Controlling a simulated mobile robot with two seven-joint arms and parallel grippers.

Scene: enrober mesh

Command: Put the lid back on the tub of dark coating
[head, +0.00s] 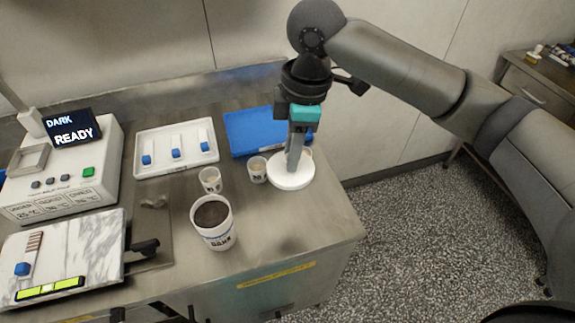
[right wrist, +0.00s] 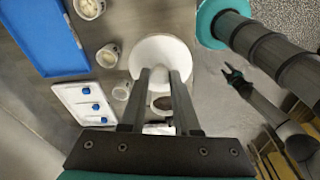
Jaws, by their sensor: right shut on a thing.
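The tub of dark coating (head: 213,232) stands open and upright near the table's front edge, dark coating visible inside. In the right wrist view the tub (right wrist: 162,103) shows partly between my fingers. The round white lid (head: 290,180) is to the right of the tub and behind it. My right gripper (head: 293,166) is shut on the lid's knob; the lid (right wrist: 160,50) also shows at the fingertips in the right wrist view. I cannot tell whether it clears the table. Dark parts at the head view's bottom edge may be my left gripper (head: 155,315); its jaws are unclear.
A white tray with blue-handled tools (head: 190,160), a blue tray (head: 245,135), a machine reading DARK READY (head: 100,150) and a marble slab (head: 95,240) occupy the back and left. The table ends close right of the lid.

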